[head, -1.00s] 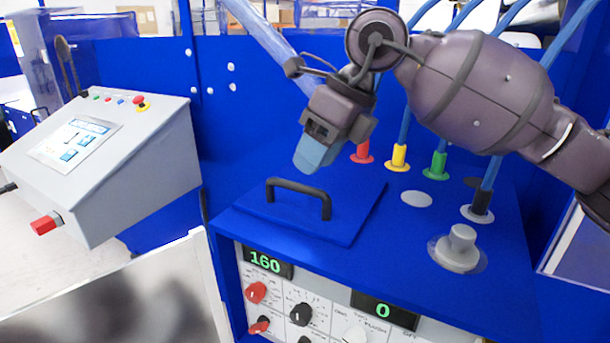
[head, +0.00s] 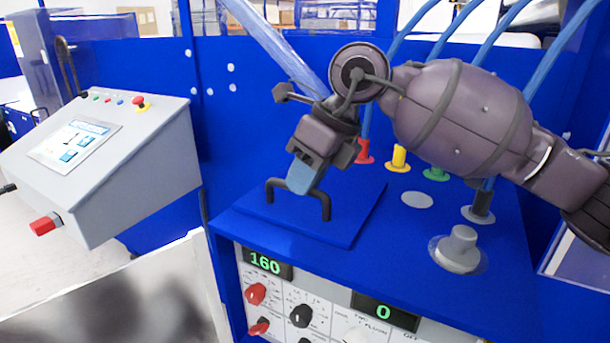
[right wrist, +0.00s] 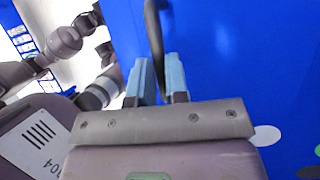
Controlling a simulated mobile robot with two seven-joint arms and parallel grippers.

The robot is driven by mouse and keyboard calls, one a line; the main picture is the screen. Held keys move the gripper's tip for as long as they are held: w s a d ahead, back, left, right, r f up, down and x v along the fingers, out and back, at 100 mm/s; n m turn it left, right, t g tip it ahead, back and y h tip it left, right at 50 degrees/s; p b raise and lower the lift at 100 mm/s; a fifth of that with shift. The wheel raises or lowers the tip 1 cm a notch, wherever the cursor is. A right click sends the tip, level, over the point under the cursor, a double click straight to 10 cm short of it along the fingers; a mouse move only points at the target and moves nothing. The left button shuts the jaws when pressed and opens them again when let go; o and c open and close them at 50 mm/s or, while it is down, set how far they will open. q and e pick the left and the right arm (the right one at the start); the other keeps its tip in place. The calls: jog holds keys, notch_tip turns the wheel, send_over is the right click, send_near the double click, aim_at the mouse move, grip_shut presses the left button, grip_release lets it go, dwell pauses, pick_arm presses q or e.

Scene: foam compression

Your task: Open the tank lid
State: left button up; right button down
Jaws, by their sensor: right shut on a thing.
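The tank lid (head: 345,222) is a flat blue panel lying flat on the blue machine top. Its dark handle (head: 325,207) is a bracket-shaped bar standing up from the lid. My right gripper (head: 301,186) has come down from above onto the middle of this handle, and its blue fingertips cover part of the bar. In the right wrist view the two blue fingers (right wrist: 160,80) stand on either side of the dark handle (right wrist: 154,40), shut on it. My left gripper is not in view.
Red, yellow (head: 399,158) and green hose fittings stand behind the lid. A grey knob (head: 459,248) is at the right on the machine top. A grey control console (head: 130,165) with a screen stands at the left. Digital displays and knobs are on the front panel below.

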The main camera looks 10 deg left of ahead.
jog(key=shift+r, duration=0.1)
jog(key=shift+w+d+r+g+p, duration=0.1)
jog(key=shift+w+r+g+p, duration=0.25)
jog(key=shift+r, duration=0.35)
jog(key=w+d+r+m+g+y+p, duration=0.1)
jog(key=w+d+r+g+y+p, duration=0.1)
jog(key=w+r+g, duration=0.3)
jog(key=shift+w+d+r+y, duration=0.15)
jog(key=shift+w+r+y, duration=0.1)
jog(key=shift+r+y, duration=0.3)
